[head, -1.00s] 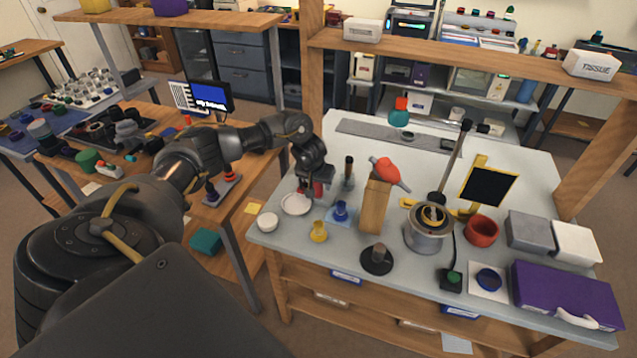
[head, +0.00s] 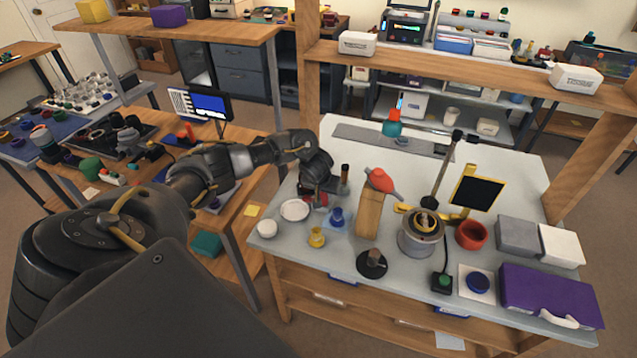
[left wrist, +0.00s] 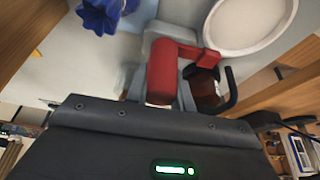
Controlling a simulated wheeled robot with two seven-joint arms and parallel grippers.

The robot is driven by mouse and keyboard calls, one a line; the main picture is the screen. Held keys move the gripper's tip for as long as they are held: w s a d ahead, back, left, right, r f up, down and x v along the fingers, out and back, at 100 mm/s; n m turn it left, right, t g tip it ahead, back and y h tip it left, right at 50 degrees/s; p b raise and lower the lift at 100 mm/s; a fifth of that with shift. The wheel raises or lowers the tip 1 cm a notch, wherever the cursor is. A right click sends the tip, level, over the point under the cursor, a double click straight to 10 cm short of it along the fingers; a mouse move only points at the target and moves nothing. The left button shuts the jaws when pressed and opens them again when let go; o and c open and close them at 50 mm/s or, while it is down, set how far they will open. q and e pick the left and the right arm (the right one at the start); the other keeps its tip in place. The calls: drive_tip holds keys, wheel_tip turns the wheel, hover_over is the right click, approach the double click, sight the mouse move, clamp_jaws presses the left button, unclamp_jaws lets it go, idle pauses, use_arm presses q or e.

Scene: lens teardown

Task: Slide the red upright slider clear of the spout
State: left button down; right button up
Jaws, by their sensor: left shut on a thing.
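In the left wrist view a red upright slider (left wrist: 162,72), a rounded red bar, sits between the grey fingers of my left gripper (left wrist: 163,88). A red arm runs from its top to a dark brown part with a black curved handle (left wrist: 231,90). Which part is the spout I cannot tell. In the head view my left gripper (head: 318,196) is low over the table beside the white dish, shut on the slider; only a little red shows under it. My right gripper is not in view.
A white dish (head: 295,209) lies close to the gripper, with a blue piece (head: 336,217) on its other side. A yellow piece (head: 317,237) and a wooden block (head: 368,214) stand nearby. A dark bottle (head: 345,172) stands just behind.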

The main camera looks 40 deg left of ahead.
use_arm(q)
drive_tip(key=shift+w+d, duration=0.1)
drive_tip(key=shift+d, duration=0.05)
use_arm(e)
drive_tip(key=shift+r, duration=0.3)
use_arm(q)
drive_tip(key=c, duration=1.4)
unclamp_jaws()
drive_tip(key=shift+o, duration=1)
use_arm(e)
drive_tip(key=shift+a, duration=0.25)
use_arm(q)
drive_tip(key=p+v, duration=0.2)
drive_tip(key=v, duration=0.9)
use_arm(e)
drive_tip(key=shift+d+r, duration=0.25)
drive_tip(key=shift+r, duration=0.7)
use_arm(q)
drive_tip(key=shift+f, duration=0.15)
